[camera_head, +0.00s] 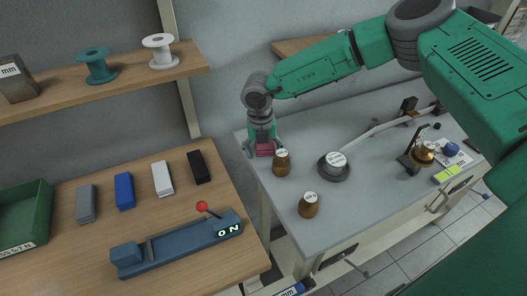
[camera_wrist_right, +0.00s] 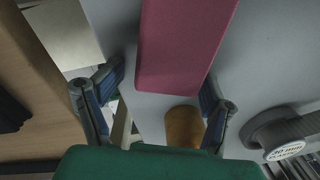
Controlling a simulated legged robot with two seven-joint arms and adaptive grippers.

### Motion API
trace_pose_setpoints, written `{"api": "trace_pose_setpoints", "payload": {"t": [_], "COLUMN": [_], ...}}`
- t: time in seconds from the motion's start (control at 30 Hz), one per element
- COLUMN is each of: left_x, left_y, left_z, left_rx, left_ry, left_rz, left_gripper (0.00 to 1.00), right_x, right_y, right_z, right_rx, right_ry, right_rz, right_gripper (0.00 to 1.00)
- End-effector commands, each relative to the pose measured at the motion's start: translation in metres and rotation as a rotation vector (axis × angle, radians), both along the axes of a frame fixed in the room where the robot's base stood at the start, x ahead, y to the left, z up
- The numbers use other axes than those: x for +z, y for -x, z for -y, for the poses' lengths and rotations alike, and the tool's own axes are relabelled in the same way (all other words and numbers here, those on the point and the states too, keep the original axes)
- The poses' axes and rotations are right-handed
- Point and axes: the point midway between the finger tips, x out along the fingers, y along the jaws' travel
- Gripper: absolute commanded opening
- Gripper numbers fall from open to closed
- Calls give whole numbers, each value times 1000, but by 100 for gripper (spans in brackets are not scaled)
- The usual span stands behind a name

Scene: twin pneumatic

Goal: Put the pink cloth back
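The pink cloth (camera_head: 264,149) looks like a folded, block-like piece at the back left of the grey bench, below my right gripper (camera_head: 263,141). In the right wrist view the pink cloth (camera_wrist_right: 182,45) lies between the two fingers of my right gripper (camera_wrist_right: 163,88). The fingers are spread, with a gap at the cloth's left edge; the right finger is close to its right edge, and I cannot tell whether it touches. My gripper partly hides the cloth in the head view. My left gripper is not in view.
Brown weights (camera_head: 282,163) and (camera_head: 309,205) and a dark round base (camera_head: 334,167) stand near the cloth on the grey bench (camera_head: 375,200). The wooden table (camera_head: 75,262) holds a lever device (camera_head: 175,247), several small blocks and a green bin (camera_head: 25,217). A shelf (camera_head: 110,85) hangs above.

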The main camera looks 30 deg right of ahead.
Motion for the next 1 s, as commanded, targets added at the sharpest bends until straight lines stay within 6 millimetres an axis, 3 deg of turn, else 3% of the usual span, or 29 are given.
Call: {"api": "trace_pose_setpoints", "payload": {"t": [0.37, 0.53, 1.0], "left_x": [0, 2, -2], "left_y": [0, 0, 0], "left_z": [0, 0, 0], "left_rx": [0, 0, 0], "left_ry": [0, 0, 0], "left_rz": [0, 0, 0], "left_gripper": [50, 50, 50], "right_x": [-3, 6, 103], "right_y": [3, 2, 0], "right_z": [2, 2, -5], "right_rx": [1, 0, 0], "right_ry": [5, 5, 3], "right_rz": [-7, -6, 2], "right_gripper": [66, 66, 66]}}
